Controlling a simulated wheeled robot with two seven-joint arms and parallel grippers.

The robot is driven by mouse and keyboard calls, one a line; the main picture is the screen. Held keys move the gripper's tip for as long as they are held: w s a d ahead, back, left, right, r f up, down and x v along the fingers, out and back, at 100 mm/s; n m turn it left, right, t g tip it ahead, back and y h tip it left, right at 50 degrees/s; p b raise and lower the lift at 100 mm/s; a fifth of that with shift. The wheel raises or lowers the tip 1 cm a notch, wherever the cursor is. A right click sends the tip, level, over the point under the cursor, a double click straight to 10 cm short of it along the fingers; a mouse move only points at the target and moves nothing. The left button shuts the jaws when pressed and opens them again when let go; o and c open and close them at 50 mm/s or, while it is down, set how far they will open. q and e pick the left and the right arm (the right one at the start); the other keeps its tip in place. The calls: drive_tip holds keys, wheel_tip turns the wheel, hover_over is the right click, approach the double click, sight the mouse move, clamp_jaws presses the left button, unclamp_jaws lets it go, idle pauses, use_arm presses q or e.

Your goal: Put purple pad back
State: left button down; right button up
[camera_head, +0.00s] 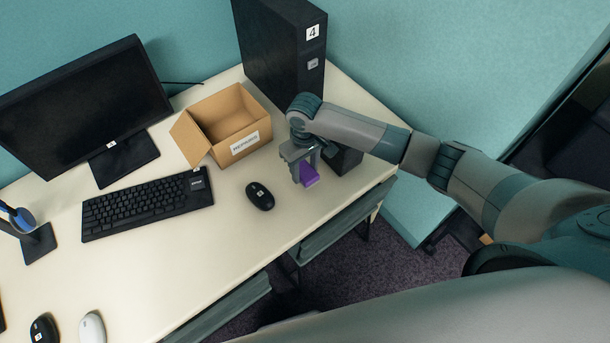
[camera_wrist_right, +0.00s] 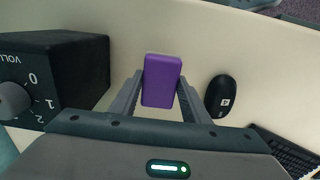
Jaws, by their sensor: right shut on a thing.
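The purple pad (camera_head: 309,176) is a small purple block at the right part of the desk, beside a black box. My right gripper (camera_head: 302,176) is over it, pointing down. In the right wrist view the purple pad (camera_wrist_right: 162,80) stands between the two fingers of the right gripper (camera_wrist_right: 161,100), which are shut on it. I cannot tell whether the pad touches the desk. An open cardboard box (camera_head: 224,122) with a white label stands to the left of the gripper, toward the wall. My left gripper is not in view.
A black mouse (camera_head: 260,196) lies left of the gripper. A black box with a volume knob (camera_wrist_right: 60,75) stands close to the gripper. A tall black computer case (camera_head: 281,55), monitor (camera_head: 90,95) and keyboard (camera_head: 147,205) are farther off. The desk's front middle (camera_head: 200,265) is clear.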

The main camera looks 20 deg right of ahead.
sight(305, 176)
wheel_tip(305, 176, down, 3)
drive_tip(key=shift+r+p, duration=0.1)
drive_tip(key=shift+p, duration=0.4)
drive_tip(key=shift+f, duration=0.5)
drive_tip(key=shift+f, duration=0.15)
drive_tip(key=o, duration=1)
wheel_tip(305, 176, up, 12)
drive_tip(key=shift+r+b, duration=0.2)
drive_tip(key=shift+b, duration=0.8)
